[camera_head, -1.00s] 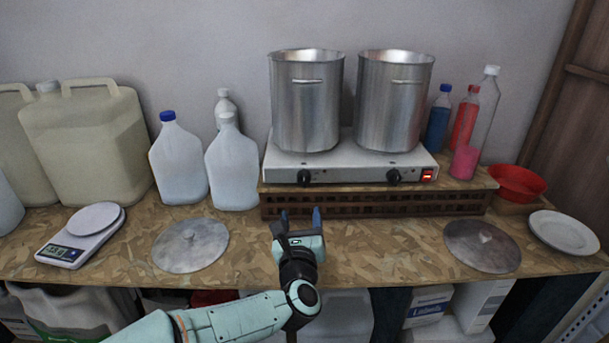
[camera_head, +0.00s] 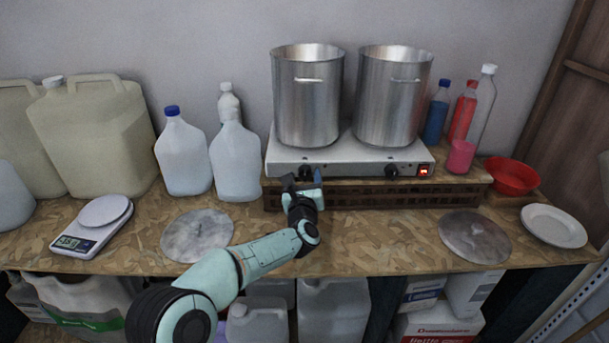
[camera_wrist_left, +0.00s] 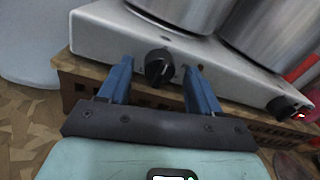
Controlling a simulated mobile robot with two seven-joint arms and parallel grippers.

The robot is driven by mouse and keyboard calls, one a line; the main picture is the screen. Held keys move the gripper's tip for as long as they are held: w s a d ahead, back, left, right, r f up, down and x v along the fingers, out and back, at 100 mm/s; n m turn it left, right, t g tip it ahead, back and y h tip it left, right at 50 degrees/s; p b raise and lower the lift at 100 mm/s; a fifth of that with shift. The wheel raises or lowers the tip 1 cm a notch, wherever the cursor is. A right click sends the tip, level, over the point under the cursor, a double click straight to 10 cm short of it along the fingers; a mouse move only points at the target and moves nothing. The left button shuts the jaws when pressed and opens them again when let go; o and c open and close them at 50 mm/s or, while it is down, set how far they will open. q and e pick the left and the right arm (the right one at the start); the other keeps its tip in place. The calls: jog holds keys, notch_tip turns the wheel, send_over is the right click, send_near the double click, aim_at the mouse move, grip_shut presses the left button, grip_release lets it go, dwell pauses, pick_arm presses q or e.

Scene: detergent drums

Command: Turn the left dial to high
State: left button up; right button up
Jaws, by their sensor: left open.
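The white hot plate (camera_head: 347,155) stands on a low wooden crate and carries two steel pots. Its left dial (camera_wrist_left: 159,66) is a black knob on the front face; in the head view (camera_head: 305,172) my gripper partly covers it. My left gripper (camera_head: 302,177) is open in front of this dial. In the left wrist view the blue fingers (camera_wrist_left: 158,78) stand either side of the dial's lower part, with gaps and no visible contact. The right dial (camera_head: 391,171) is black, beside a lit red switch (camera_head: 424,170). My right gripper is not in view.
The wooden crate (camera_head: 400,194) lies just below the dials. The left pot (camera_head: 307,100) and right pot (camera_head: 392,100) stand above. A white jug (camera_head: 235,160) is close left of the hot plate. Metal lids lie on the tabletop, left (camera_head: 197,235) and right (camera_head: 475,236).

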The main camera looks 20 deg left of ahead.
pick_arm(q)
jog(key=c, duration=1.1)
jog(key=shift+o, duration=0.3)
jog(key=shift+f+m+b, duration=0.1)
jog(key=shift+m+b, duration=0.7)
jog(key=shift+b, duration=0.25)
jog(key=shift+m+b, duration=0.5)
jog(key=shift+m, duration=1.2)
jog(key=m, duration=0.2)
jog(key=shift+r+m+g, duration=0.2)
jog(key=shift+m+g, duration=0.1)
jog(key=m+p, duration=0.1)
jog(key=m, duration=0.4)
jog(key=shift+d+m+y+p, duration=0.1)
jog(key=shift+m+y+p, duration=0.2)
jog(key=shift+m, duration=0.1)
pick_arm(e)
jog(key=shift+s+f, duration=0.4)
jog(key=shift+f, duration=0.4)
